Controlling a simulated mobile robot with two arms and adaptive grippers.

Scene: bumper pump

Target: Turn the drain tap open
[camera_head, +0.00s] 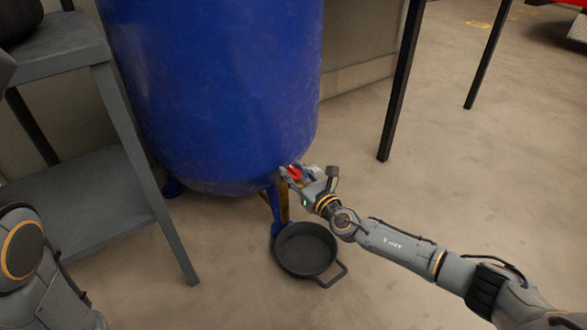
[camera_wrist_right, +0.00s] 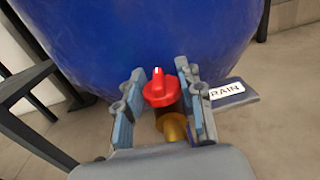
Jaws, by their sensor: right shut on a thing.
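The drain tap (camera_head: 295,174) is a red handle low on the front of the blue tank (camera_head: 215,90). In the right wrist view the red tap handle (camera_wrist_right: 160,88), with a white mark on top, sits above a brass fitting (camera_wrist_right: 173,127). My right gripper (camera_head: 292,175) is at the tap, with one finger on each side of the handle, shut on it; the fingers also show in the right wrist view (camera_wrist_right: 158,98). My left arm (camera_head: 30,265) shows at the lower left; its gripper is out of view.
A dark round pan (camera_head: 306,250) with a handle sits on the floor below the tap. A grey shelf (camera_head: 100,190) stands left. Dark posts (camera_head: 400,85) stand right; the floor between is clear.

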